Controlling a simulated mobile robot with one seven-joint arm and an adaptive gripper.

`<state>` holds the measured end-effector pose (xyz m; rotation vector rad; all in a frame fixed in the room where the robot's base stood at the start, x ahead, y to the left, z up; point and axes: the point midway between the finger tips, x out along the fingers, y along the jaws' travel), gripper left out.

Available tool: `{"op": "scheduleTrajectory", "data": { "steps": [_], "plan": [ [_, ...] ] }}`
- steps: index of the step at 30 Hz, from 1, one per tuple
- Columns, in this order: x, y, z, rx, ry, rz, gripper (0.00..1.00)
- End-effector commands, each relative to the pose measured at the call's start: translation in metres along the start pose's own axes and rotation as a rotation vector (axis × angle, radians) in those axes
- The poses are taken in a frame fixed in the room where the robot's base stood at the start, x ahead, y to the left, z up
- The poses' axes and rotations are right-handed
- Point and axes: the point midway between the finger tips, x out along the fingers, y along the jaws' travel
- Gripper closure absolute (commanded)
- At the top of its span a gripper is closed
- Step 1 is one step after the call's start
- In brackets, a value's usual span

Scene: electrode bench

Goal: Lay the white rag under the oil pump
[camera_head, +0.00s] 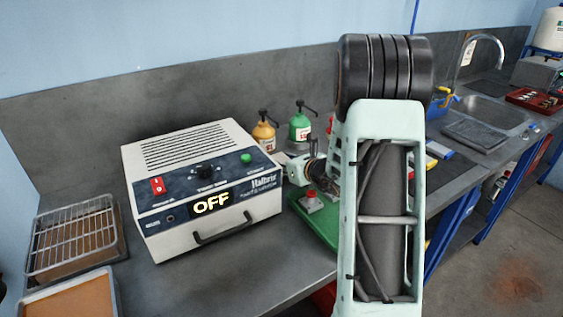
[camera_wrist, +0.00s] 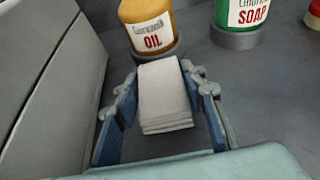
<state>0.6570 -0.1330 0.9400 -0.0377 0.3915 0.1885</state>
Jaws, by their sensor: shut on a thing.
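The folded white rag (camera_wrist: 166,100) lies between the two fingers of my gripper (camera_wrist: 162,84) in the wrist view, and the gripper is shut on it. The oil pump (camera_wrist: 149,28), an amber bottle labelled OIL on a dark round foot, stands just beyond the rag. The rag's far end meets the front of that foot in the picture; I cannot tell whether they touch. In the head view the oil pump (camera_head: 264,133) stands behind the control box, and my arm hides the rag.
A green soap pump (camera_wrist: 242,14) stands right of the oil pump. The boxy unit reading OFF (camera_head: 205,185) is close on the left; its grey side (camera_wrist: 55,75) flanks my gripper. A green board (camera_head: 312,222) lies in front.

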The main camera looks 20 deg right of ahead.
Motion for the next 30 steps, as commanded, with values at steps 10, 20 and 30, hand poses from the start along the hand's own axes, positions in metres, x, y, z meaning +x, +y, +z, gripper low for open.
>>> {"op": "scheduleTrajectory", "data": {
  "steps": [10, 20, 30],
  "plan": [
    [0.0, 0.0, 0.001, 0.0, 0.0, 0.0, 0.44],
    [-0.005, 0.0, 0.011, 0.001, 0.0, 0.0, 0.44],
    [-0.067, -0.001, 0.012, 0.0, -0.002, -0.004, 0.44]
  ]
}}
